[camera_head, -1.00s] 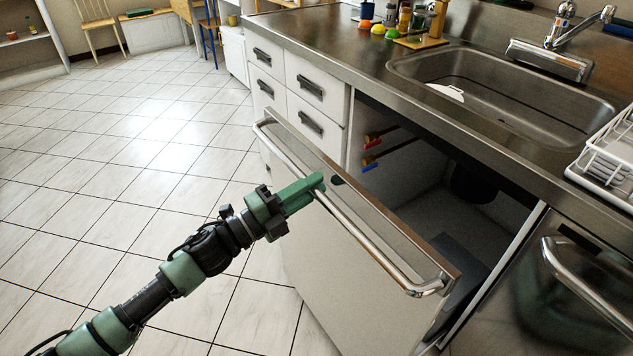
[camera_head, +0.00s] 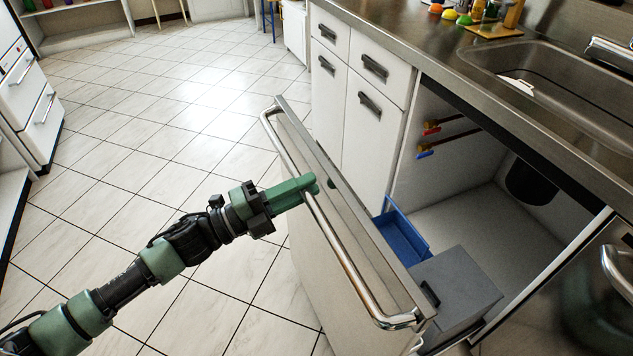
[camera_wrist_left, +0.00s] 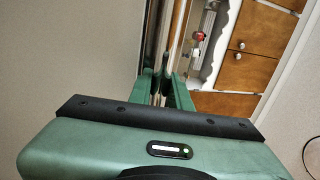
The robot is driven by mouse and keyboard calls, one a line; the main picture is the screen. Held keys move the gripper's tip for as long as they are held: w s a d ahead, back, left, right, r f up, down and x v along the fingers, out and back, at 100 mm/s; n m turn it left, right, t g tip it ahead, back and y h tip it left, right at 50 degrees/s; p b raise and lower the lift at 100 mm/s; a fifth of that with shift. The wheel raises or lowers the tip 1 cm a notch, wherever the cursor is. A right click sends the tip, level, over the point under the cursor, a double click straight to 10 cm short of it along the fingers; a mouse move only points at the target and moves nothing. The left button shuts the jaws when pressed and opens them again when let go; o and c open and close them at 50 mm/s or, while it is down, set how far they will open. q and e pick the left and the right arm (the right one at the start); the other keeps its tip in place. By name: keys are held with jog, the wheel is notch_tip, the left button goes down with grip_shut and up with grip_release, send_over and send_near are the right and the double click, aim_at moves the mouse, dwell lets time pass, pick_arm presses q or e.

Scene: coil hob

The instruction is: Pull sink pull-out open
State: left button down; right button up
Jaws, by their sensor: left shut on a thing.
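The sink pull-out (camera_head: 322,285) is a white front panel with a long chrome bar handle (camera_head: 347,262). It stands well out from the cabinet under the sink. My left gripper (camera_head: 312,186) is shut on the bar handle, around its middle. In the left wrist view, the green fingers (camera_wrist_left: 161,92) close around the bar, with the pale panel to one side. Behind the front, a blue bin (camera_head: 402,238) and a grey lidded bin (camera_head: 455,285) show. My right gripper is not in view.
The steel sink (camera_head: 560,85) and counter are above the open cabinet, where red and blue valves (camera_head: 424,155) show. White drawers (camera_head: 360,80) stand left of the opening. A dishwasher-like steel front (camera_head: 600,300) is at the right. The tiled floor (camera_head: 190,130) is clear at left.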

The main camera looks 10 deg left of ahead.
pick_arm(q)
jog(key=shift+s+a+f, duration=0.15)
jog(key=shift+s+a, duration=0.15)
jog(key=shift+a, duration=0.05)
jog(key=c, duration=1.3)
grip_release()
jog(key=v, duration=0.7)
jog(key=shift+s+a, duration=0.2)
jog(key=shift+a, duration=0.1)
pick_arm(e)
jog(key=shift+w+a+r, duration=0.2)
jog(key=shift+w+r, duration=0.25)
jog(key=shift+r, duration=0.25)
